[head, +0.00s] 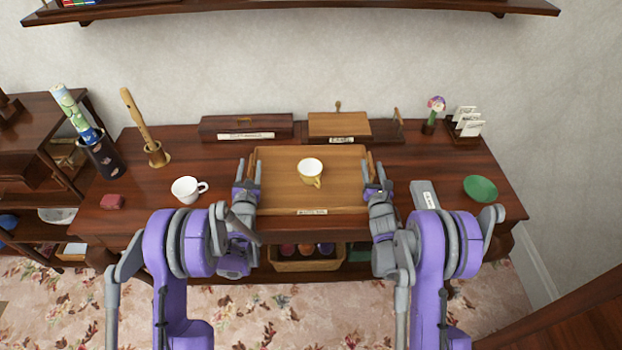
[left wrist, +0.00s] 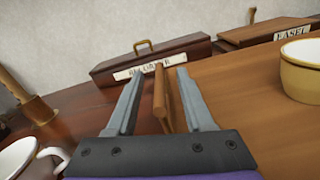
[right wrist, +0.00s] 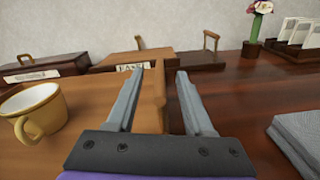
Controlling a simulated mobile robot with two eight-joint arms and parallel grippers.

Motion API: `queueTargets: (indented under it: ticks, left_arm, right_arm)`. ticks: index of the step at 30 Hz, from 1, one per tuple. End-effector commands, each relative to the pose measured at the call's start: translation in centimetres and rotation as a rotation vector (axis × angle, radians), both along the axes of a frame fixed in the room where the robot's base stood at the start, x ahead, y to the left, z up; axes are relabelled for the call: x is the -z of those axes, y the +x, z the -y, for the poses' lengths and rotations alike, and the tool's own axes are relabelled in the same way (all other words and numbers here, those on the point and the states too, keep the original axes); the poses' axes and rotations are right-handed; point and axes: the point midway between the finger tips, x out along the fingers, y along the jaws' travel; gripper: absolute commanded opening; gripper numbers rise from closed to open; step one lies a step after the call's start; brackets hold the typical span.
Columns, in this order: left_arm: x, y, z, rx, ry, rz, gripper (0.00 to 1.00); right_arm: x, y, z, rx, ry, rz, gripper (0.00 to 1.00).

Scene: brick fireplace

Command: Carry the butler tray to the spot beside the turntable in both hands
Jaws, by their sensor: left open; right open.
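The butler tray (head: 277,197) is a shallow wooden tray lying on the dark table. A yellow and white cup (head: 311,172) stands on it. My left gripper (head: 249,168) is open at the tray's left side; in the left wrist view its fingers (left wrist: 156,85) stand on either side of the raised wooden rim (left wrist: 164,98). My right gripper (head: 374,168) is open at the right side; in the right wrist view its fingers (right wrist: 160,85) straddle the right rim (right wrist: 152,102). I cannot tell whether the fingers touch the rims. No turntable is recognisable.
A white mug (head: 187,190) stands left of the tray. A grey slab (head: 424,195) and a green bowl (head: 480,188) are to the right. A labelled box (head: 246,127) and an easel box (head: 339,125) stand behind. Free tabletop shows around the mug.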

Motion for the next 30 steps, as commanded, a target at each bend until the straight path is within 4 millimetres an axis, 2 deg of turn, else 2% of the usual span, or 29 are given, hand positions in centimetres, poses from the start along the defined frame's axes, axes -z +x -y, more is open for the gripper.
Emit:
queueTargets:
  ticks: [6, 15, 24, 30]
  left_arm:
    - [0.0, 1.6, -0.1, 0.000, 0.000, 0.000, 0.52]
    - [0.0, 1.7, -0.1, 0.000, 0.000, 0.000, 0.52]
    - [0.0, 1.6, 0.0, 0.000, 0.000, 0.000, 0.00]
    - [0.0, 1.6, 0.0, 0.000, 0.000, 0.000, 0.00]
  right_arm:
    - [0.0, 1.5, -0.1, 0.000, 0.000, 0.000, 0.52]
    - [0.0, 1.6, -0.1, 0.000, 0.000, 0.000, 0.52]
    - [0.0, 1.6, -0.1, 0.000, 0.000, 0.000, 0.00]
    - [0.0, 1.6, -0.1, 0.000, 0.000, 0.000, 0.00]
